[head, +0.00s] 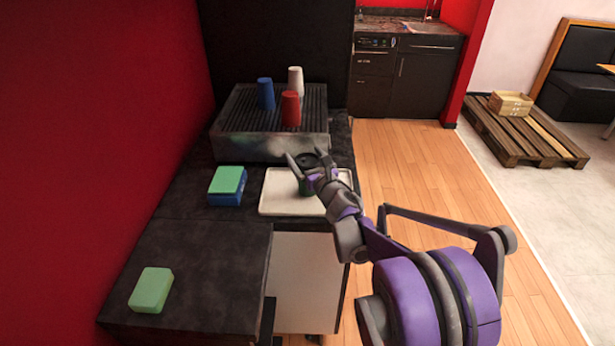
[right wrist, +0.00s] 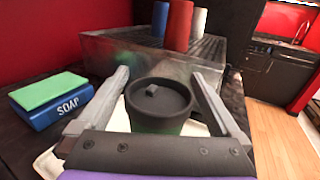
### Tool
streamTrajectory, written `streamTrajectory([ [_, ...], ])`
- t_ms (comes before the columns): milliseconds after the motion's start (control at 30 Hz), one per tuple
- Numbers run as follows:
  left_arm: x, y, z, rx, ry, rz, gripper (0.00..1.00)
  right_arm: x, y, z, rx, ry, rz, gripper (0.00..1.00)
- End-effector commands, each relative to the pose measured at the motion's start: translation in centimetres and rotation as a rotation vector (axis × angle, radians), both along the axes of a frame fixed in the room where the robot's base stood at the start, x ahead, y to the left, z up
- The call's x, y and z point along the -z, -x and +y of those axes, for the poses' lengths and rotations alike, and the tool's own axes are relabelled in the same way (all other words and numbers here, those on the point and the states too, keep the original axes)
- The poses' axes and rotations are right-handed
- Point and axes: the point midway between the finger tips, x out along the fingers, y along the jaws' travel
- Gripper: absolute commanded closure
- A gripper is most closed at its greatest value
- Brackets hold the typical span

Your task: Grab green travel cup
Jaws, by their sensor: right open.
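The green travel cup (right wrist: 158,110) has a dark lid and stands upright between the fingers of my right gripper in the right wrist view. In the head view the cup (head: 306,184) stands on a white tray (head: 272,203), partly hidden by my gripper. My right gripper (head: 307,160) is open around the cup, with one finger on each side. In the right wrist view a gap shows between the left finger and the cup; the right finger is close to it. My left gripper is not in view.
A metal grated stand (head: 230,145) behind the tray holds a blue cup (head: 265,93), a red cup (head: 290,109) and a white cup (head: 295,80). A blue soap box with a green sponge (head: 228,180) is left of the tray. Another green sponge (head: 151,290) lies nearer on the counter.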

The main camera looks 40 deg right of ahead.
Motion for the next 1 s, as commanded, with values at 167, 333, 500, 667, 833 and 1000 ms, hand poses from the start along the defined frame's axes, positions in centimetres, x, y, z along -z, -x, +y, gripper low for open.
streamTrajectory([
  [167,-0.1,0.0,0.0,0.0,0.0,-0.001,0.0,0.0,-1.3,-0.3,-0.001,0.0,0.0,0.0],
  [333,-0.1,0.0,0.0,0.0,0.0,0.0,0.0,0.1,-1.3,-0.3,0.0,0.0,0.0,0.0],
  [500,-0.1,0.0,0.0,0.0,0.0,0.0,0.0,0.1,-1.3,-0.3,0.0,-0.001,0.0,0.25],
  [667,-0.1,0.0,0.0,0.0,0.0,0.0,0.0,0.0,-1.3,-0.3,0.0,-0.001,0.0,0.37],
  [833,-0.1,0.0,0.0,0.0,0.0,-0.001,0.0,-0.1,-1.3,-0.3,0.0,-0.001,0.0,0.37],
  [1000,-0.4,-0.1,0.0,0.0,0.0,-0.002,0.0,-2.1,-1.2,-0.3,0.0,-0.001,0.0,0.37],
])
